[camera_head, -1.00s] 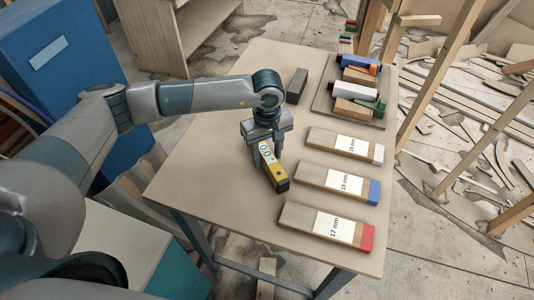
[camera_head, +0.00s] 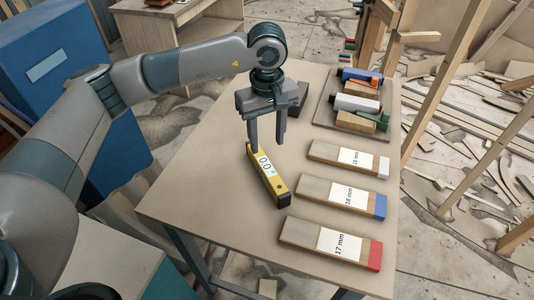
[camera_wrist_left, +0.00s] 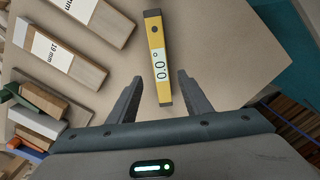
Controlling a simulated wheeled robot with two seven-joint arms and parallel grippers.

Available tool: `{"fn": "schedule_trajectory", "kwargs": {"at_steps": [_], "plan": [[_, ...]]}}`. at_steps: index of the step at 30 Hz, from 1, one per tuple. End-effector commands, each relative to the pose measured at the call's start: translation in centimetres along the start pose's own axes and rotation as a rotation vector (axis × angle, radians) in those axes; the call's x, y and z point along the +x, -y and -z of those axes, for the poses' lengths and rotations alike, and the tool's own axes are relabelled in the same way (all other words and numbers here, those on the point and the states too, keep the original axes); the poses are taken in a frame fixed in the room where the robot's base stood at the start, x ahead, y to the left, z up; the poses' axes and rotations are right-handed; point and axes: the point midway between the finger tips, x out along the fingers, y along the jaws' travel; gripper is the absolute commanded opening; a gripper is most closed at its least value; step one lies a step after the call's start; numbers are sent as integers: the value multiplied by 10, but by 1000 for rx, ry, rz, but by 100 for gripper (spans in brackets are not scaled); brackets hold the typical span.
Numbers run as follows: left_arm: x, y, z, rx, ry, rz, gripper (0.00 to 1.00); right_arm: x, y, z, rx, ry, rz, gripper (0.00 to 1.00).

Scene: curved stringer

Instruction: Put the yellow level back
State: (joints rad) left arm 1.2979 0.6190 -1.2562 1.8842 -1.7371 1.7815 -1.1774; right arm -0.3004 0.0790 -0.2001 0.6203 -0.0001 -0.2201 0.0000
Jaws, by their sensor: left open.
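The yellow level (camera_head: 267,176) lies on the table left of the labelled blocks, its display reading 0.0°. It also shows in the left wrist view (camera_wrist_left: 156,45), between and beyond the fingertips. My left gripper (camera_head: 266,145) is open and empty above the level's far end, apart from it. In the left wrist view the two fingers (camera_wrist_left: 158,88) stand apart with nothing between them but table and the level's near end. My right gripper is not in view.
Blocks marked 19 mm (camera_head: 348,159), 18 mm (camera_head: 343,195) and 17 mm (camera_head: 330,243) lie on the right of the table (camera_head: 205,190). A tray (camera_head: 322,115) with several coloured blocks stands at the back right. A dark block (camera_head: 299,97) is behind my gripper. The table's left part is clear.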

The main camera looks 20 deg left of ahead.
Motion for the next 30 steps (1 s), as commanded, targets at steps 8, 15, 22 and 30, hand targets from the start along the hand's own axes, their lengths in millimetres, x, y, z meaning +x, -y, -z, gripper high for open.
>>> {"fn": "schedule_trajectory", "kwargs": {"at_steps": [8,15,22,30], "plan": [[-10,0,0,1,0,1,45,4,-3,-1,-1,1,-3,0],[-10,0,0,1,0,0,45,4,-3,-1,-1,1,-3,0],[-10,0,0,1,0,0,45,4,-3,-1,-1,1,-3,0],[-18,0,0,0,0,0,45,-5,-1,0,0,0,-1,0]]}}
